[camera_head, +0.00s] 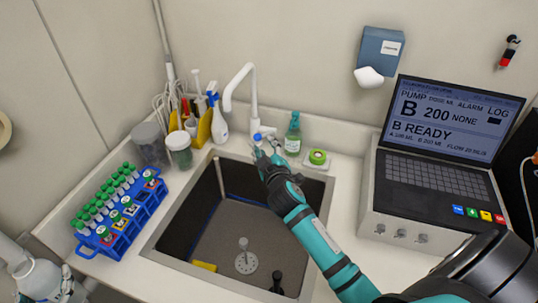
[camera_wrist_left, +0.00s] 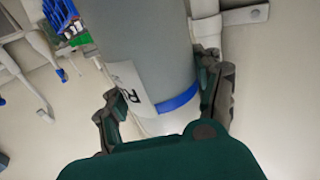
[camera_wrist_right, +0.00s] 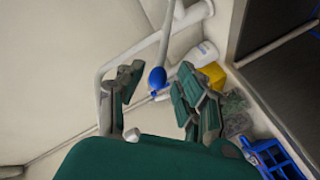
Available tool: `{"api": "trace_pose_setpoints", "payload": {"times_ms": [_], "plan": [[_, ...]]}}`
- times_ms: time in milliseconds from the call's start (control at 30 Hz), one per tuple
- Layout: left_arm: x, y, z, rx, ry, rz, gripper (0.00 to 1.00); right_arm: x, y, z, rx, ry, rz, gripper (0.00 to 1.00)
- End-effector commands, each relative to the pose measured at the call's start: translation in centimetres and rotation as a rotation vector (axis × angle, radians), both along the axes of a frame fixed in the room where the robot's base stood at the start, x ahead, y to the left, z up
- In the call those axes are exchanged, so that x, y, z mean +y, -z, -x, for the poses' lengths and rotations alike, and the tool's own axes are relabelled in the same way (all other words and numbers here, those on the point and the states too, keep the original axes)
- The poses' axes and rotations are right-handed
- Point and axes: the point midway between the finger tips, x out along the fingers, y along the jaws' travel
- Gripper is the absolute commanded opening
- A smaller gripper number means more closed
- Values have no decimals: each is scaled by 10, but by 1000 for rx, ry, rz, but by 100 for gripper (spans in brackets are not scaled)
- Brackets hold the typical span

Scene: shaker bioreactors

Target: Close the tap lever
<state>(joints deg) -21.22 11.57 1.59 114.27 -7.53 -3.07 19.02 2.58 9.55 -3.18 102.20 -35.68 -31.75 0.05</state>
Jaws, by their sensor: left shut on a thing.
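The white tap (camera_head: 246,92) stands behind the sink, its spout arching to the left. Its lever (camera_head: 257,137) has a blue end. My right gripper (camera_head: 268,150) is at the tap's base, just in front of the lever. In the right wrist view the blue lever end (camera_wrist_right: 157,78) shows between the spread fingers of my right gripper (camera_wrist_right: 158,92); contact cannot be told. In the left wrist view my left gripper (camera_wrist_left: 165,95) is shut on a large grey cylinder (camera_wrist_left: 140,45) with a blue band and a label. My left gripper does not show clearly in the head view.
The sink (camera_head: 160,243) lies below my right arm. A blue rack of green-capped tubes (camera_head: 118,225) stands at the left. A laptop-like console (camera_head: 440,130) stands at the right.

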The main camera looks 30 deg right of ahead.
Motion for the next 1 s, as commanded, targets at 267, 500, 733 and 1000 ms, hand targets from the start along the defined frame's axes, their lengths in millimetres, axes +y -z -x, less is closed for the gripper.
{"api": "trace_pose_setpoints", "payload": {"times_ms": [267, 500, 733, 1000], "plan": [[0, -2, 0, -4, 1, 0, 23, 11, -6, 38, -1, 1, 0, 35], [0, -2, 0, -4, 1, 0, 23, 13, -8, 43, 0, 1, 1, 35], [0, -2, 0, -4, 1, 0, 23, 13, -8, 43, 0, 1, 1, 35], [0, -2, 0, -4, 0, -1, 23, 13, -8, 43, 0, 1, 1, 35]]}}
